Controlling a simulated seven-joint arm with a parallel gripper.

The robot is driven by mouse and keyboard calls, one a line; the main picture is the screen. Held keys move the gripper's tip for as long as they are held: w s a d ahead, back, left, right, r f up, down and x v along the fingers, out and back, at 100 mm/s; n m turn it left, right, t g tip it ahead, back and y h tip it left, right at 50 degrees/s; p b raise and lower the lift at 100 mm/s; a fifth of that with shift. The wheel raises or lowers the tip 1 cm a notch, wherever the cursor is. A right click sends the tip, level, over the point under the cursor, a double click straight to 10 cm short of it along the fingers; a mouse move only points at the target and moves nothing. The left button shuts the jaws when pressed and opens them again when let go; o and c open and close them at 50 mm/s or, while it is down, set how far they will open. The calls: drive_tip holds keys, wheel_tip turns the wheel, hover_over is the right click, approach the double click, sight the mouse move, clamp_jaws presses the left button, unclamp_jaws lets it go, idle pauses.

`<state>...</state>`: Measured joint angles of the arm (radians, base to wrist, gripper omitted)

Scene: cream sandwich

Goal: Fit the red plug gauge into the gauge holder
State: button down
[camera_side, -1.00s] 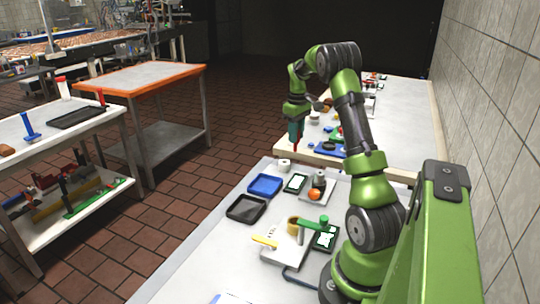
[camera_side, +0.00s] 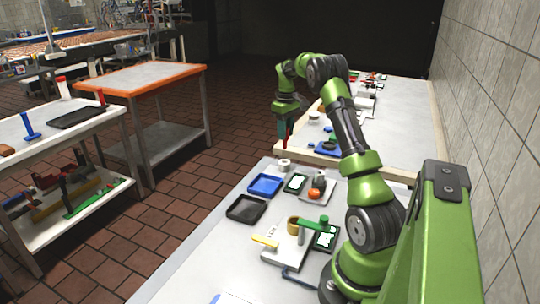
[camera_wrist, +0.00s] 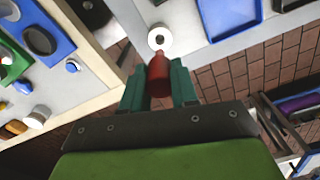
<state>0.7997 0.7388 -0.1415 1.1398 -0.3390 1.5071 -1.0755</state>
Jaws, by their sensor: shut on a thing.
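My gripper (camera_wrist: 159,82) is shut on the red plug gauge (camera_wrist: 158,70), which sits between the teal fingers in the wrist view. In the side view my gripper (camera_side: 284,128) holds it in the air, left of the far table's front corner. A white ring with a dark centre hole (camera_wrist: 160,38) lies ahead of the gauge in the wrist view, and the same ring (camera_side: 284,165) stands on the near table. A blue block with round dark parts (camera_wrist: 45,38) is on the other table. I cannot tell which of these is the gauge holder.
A blue tray (camera_side: 265,186) and a black tray (camera_side: 246,208) lie on the near table. A wood-edged far table (camera_side: 400,130) carries several small items. An orange-edged table (camera_side: 140,78) stands at left.

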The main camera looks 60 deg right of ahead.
drive_tip(key=shift+f, duration=2.15)
drive_tip(key=shift+f, duration=1.95)
drive_tip(key=c, duration=0.8)
unclamp_jaws()
wheel_tip(320, 180, up, 17)
drive_tip(key=shift+f, duration=0.1)
